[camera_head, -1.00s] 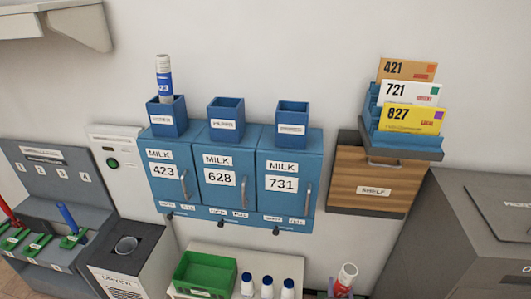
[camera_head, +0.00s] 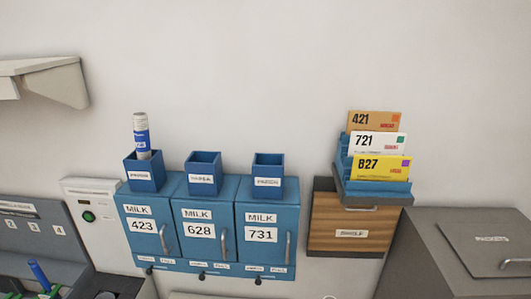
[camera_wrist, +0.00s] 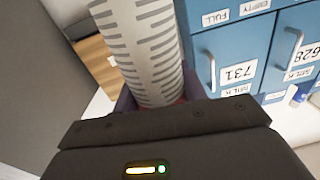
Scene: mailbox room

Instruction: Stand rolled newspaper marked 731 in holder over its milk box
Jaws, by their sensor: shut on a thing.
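The milk box 731 (camera_head: 263,233) is the right one of three blue boxes on the wall. Its holder (camera_head: 267,175), an open-topped blue cup, stands on top of it and looks empty. In the wrist view my gripper (camera_wrist: 160,97) is shut on a rolled newspaper (camera_wrist: 140,45), pale with grey print lines and some red near the fingers. Its number is not readable here. The box 731 (camera_wrist: 232,62) is beside the roll in that view. In the head view only a small tip of the roll shows at the bottom edge.
A rolled newspaper marked in blue (camera_head: 141,135) stands in the holder over box 423 (camera_head: 145,230). The holder over box 628 (camera_head: 203,173) looks empty. A letter rack (camera_head: 375,185) above a wooden shelf box (camera_head: 350,222) is to the right. The wall above the holders is clear.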

